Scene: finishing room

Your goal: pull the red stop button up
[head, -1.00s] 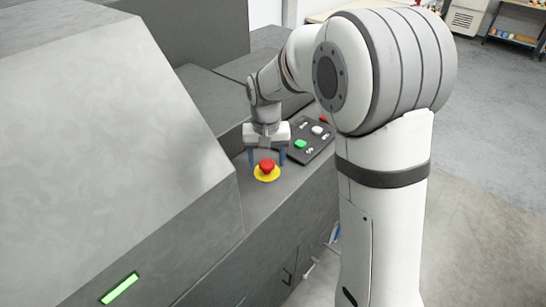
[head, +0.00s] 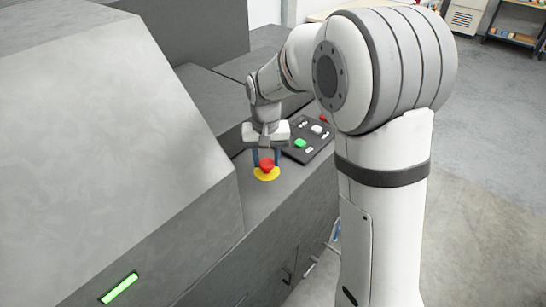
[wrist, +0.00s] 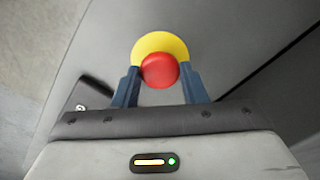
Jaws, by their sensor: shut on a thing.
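The red stop button (head: 266,165) sits on a round yellow plate (head: 266,175) on the grey machine ledge. In the wrist view the red button (wrist: 160,71) lies in front of the yellow disc (wrist: 160,43), between the fingers. My gripper (head: 266,160) reaches down from above, its blue fingers on either side of the button. In the wrist view my gripper (wrist: 160,88) is shut on the red button, with a finger at its left and right edges. The inner contact faces are partly hidden.
A dark control panel (head: 309,139) with a green button (head: 300,143) and a white button (head: 316,130) lies just right of my gripper. The tall sloped grey machine housing (head: 120,130) rises to the left. The ledge in front of the button is clear.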

